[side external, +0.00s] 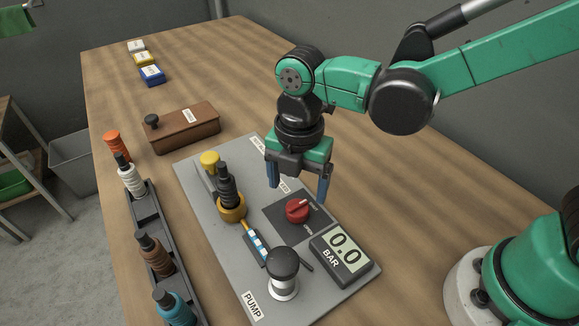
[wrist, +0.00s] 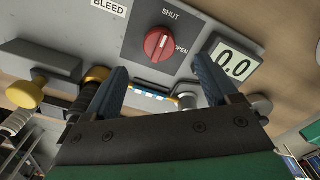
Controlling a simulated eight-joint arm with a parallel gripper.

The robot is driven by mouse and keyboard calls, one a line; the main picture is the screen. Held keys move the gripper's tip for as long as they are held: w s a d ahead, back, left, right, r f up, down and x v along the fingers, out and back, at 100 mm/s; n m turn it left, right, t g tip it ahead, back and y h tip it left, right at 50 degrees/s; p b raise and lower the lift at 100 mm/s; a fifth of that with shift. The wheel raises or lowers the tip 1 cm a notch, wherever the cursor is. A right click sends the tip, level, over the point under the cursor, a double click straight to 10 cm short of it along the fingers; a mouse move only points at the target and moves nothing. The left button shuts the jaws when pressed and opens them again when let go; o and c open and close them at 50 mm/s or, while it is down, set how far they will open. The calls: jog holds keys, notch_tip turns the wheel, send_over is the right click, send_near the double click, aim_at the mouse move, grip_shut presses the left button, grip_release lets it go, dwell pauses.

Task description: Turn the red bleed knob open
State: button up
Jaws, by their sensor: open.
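The red bleed knob (side external: 297,210) sits on a dark square plate on the grey panel (side external: 215,225). In the wrist view the knob (wrist: 158,44) shows its white pointer line aimed at SHUT, with OPEN marked off to the right. My gripper (side external: 299,192) hangs above the panel, behind the knob in the side view, jaws apart and empty. In the wrist view its blue fingers (wrist: 162,78) stand on either side with the knob beyond their tips, not touching it. The gauge (side external: 342,255) beside the knob reads 0.0 BAR.
The panel also carries a black pump knob (side external: 283,265), a hose fitting in a yellow ring (side external: 231,205) and a yellow cap (side external: 210,160). A rack of bottles (side external: 150,235) stands left of it. A brown box (side external: 182,127) lies behind; the table's far right is clear.

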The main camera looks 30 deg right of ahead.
aim_at(297, 205)
jog(key=shift+f, duration=2.75)
grip_shut()
